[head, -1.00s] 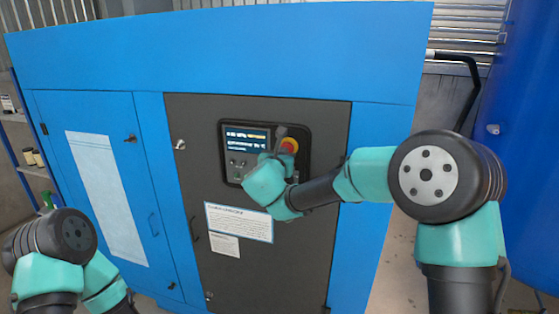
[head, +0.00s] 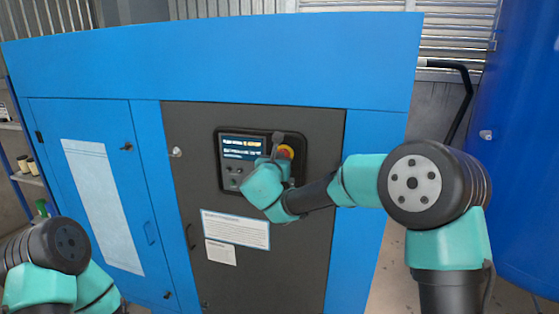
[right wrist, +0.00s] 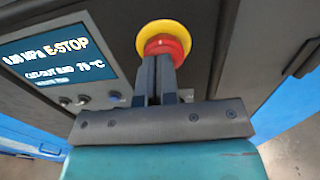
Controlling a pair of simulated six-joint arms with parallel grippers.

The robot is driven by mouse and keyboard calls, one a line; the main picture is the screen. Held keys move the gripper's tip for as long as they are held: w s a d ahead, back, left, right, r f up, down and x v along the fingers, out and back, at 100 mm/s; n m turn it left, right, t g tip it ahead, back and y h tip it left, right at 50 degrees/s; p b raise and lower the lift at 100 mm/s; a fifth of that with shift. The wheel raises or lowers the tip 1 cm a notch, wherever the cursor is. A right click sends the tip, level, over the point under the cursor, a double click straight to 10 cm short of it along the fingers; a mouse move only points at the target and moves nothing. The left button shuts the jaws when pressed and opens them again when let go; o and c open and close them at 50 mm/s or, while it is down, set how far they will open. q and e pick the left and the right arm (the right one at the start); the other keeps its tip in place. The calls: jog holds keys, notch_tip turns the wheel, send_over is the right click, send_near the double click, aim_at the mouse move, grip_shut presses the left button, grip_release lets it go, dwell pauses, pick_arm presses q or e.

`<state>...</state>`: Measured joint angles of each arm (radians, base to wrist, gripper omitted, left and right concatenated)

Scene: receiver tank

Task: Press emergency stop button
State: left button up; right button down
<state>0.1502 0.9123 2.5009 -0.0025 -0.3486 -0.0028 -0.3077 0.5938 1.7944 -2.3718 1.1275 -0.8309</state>
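The emergency stop button (head: 287,152) is a red mushroom knob on a yellow disc, at the right of the control panel, partly hidden by my right gripper (head: 277,146). In the right wrist view the red knob (right wrist: 166,45) is right at the fingertips of my right gripper (right wrist: 158,64). Its fingers are together, with nothing visible between them, and seem to touch the knob. The display (right wrist: 57,52) beside it reads "E-STOP" in orange and 75 °C. My left arm is low at the left; its gripper is out of view.
The control panel (head: 226,182) sits in the dark door (head: 190,120) of a blue cabinet (head: 210,70). Small buttons lie under the display. A blue tank (head: 525,150) stands at the right. A shelf (head: 30,180) is at the far left.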

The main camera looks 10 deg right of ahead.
jog(key=shift+w+d, duration=0.25)
jog(key=shift+d, duration=0.15)
jog(key=v, duration=1.4)
jog(key=shift+s+a, duration=0.25)
jog(key=shift+a, duration=0.25)
jog(key=s+d+f+m+g+y, duration=0.1)
jog(key=s+d+f+m+g, duration=0.25)
jog(key=f, duration=0.75)
jog(key=s+d+f+m+g+y, duration=0.15)
jog(key=d+f+g, duration=0.35)
jog(key=f, duration=0.6)
jog(key=s+d+f+m+g+y, duration=0.1)
jog(key=s+d+f+m+g, duration=0.3)
jog(key=f, duration=0.7)
jog(key=s+d+f+m+g+y, duration=0.1)
jog(key=s+d+f+m+y, duration=0.1)
jog(key=s+f+m, duration=0.7)
jog(key=s+d+f+m+g+y, duration=0.2)
jog(key=s+f+m+y, duration=0.3)
jog(key=s+f+m, duration=0.3)
notch_tip(320, 180, down, 4)
jog(key=m, duration=0.7)
jog(key=shift+s+d+f, duration=0.25)
jog(key=shift+s+d, duration=0.15)
